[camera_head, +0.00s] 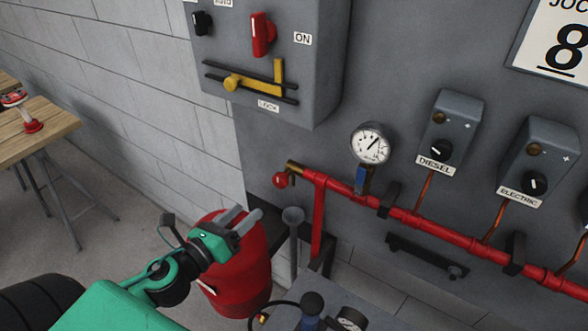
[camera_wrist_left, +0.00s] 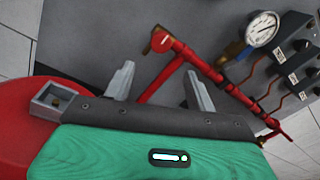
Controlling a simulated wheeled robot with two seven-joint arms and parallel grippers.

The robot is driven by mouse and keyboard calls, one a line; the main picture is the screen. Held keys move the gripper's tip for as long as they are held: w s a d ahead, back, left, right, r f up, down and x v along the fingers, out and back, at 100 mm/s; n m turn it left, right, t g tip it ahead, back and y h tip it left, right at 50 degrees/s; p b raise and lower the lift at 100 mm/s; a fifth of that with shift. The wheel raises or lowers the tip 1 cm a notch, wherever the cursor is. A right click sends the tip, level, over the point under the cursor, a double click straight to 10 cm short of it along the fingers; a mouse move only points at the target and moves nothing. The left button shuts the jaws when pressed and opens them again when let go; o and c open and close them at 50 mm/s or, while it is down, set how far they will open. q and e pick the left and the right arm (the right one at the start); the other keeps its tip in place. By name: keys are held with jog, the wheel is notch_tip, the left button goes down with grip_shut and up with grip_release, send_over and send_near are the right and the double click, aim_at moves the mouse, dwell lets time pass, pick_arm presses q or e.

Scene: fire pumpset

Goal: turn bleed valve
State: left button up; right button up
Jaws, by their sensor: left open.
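The bleed valve looks to be the small round red knob (camera_head: 281,179) on a brass elbow at the left end of the red pipe (camera_head: 410,219). In the left wrist view the knob (camera_wrist_left: 162,42) is beyond the fingertips, near the middle top. My left gripper (camera_head: 243,217) is open and empty, lower left of the knob and apart from it. In the left wrist view its two fingers (camera_wrist_left: 160,86) stand wide apart, with a red pipe branch showing between them. My right gripper is out of view.
A red bucket-like container (camera_head: 240,279) stands right beside my left gripper. A grey funnel (camera_head: 293,216) is below the knob. A pressure gauge (camera_head: 370,143) with a blue handle (camera_head: 361,180) sits on the pipe. A grey control box (camera_head: 325,60) hangs above.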

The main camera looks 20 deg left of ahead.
aim_at(278, 182)
pick_arm(q)
jog(key=p+x, duration=0.1)
jog(key=x, duration=0.2)
jog(key=p+x, duration=0.2)
jog(key=x, duration=0.1)
jog(key=shift+w+r, duration=0.2)
jog(key=shift+r, duration=0.05)
jog(key=p+x, duration=0.2)
jog(key=x, duration=0.3)
jog(key=shift+w, duration=0.1)
jog(key=shift+p+x, duration=0.4)
jog(key=shift+x, duration=0.45)
jog(key=shift+f, duration=0.2)
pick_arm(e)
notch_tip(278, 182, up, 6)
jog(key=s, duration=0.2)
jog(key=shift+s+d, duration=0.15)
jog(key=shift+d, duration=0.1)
pick_arm(q)
jog(key=shift+c, duration=0.3)
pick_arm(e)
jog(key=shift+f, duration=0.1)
pick_arm(q)
jog(key=c, duration=0.9)
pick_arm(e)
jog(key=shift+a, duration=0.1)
